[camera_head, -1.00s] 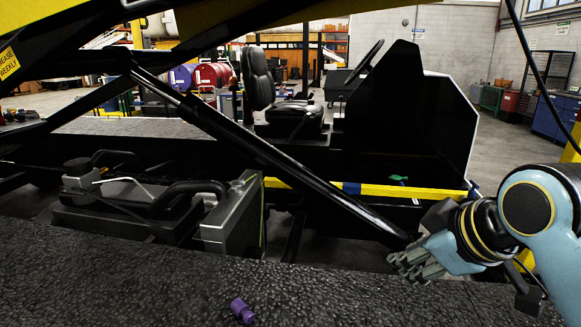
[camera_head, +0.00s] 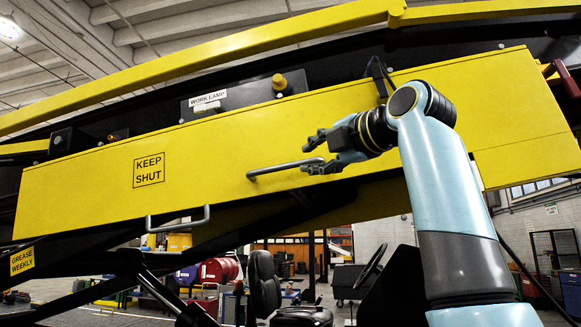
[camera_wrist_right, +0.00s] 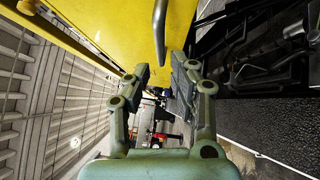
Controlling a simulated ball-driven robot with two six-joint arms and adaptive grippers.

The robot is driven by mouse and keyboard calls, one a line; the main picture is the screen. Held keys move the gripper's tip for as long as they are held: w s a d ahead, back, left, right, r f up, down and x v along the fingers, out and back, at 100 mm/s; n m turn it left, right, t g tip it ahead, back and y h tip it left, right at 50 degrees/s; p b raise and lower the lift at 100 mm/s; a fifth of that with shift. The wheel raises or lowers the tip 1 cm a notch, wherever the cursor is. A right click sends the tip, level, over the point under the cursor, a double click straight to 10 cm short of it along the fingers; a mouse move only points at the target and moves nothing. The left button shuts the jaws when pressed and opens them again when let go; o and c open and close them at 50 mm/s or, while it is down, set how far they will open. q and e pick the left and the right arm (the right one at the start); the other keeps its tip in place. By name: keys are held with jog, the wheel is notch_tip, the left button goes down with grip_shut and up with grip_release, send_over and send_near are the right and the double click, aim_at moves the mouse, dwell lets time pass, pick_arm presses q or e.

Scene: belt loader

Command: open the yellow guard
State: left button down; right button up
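The yellow guard (camera_head: 230,150) is a long panel with a "KEEP SHUT" label, slanting up to the right across the head view. It looks shut against the dark frame. A grey bar handle (camera_head: 280,169) is on its face. My right gripper (camera_head: 308,156) is open and empty, its fingers near the handle's right end. In the right wrist view, the fingers of my right gripper (camera_wrist_right: 162,78) are spread, with the handle (camera_wrist_right: 160,30) ahead between their lines and the guard (camera_wrist_right: 115,25) behind. I cannot tell whether they touch the handle. My left gripper is not in view.
A second grey handle (camera_head: 178,221) hangs at the guard's lower edge. Above the guard are a work lamp panel (camera_head: 243,98) and a yellow beam (camera_head: 220,62). A seat (camera_head: 264,285) and steering wheel (camera_head: 370,265) stand below.

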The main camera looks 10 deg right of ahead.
aim_at(292, 165)
jog(key=p+x, duration=0.2)
jog(key=x, duration=0.5)
jog(key=shift+w+a+r+p, duration=0.1)
jog(key=shift+w+a+p, duration=0.05)
jog(key=shift+w+p, duration=0.15)
jog(key=shift+w+a, duration=0.15)
jog(key=shift+w, duration=0.3)
grip_shut()
